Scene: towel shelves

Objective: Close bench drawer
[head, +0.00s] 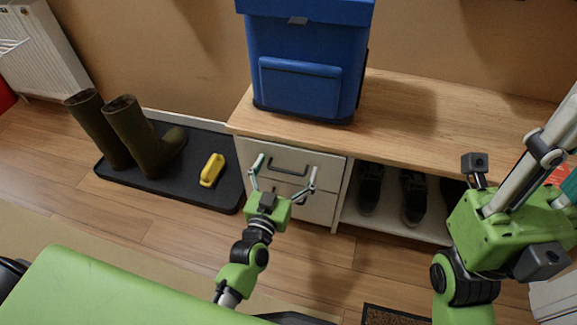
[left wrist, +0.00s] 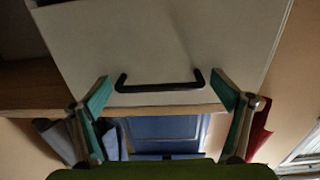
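The bench (head: 440,115) has a white top drawer (head: 318,172) with a dark bar handle (head: 288,168). A second drawer front (head: 318,208) is below it. I cannot tell how far the top drawer stands out. My left gripper (head: 286,170) is open and empty, its fingers spread to either side of the handle. In the left wrist view the handle (left wrist: 160,87) lies between the open fingertips (left wrist: 162,88), with no clear contact. My right gripper (head: 560,165) is at the right edge, partly cut off, and its opening is unclear.
A blue box (head: 305,60) stands on the bench top. Dark shoes (head: 413,195) sit in the open shelf at right. Boots (head: 140,140) and a yellow brush (head: 212,170) are on a black mat (head: 195,195) at left. A doormat (head: 393,315) lies in front.

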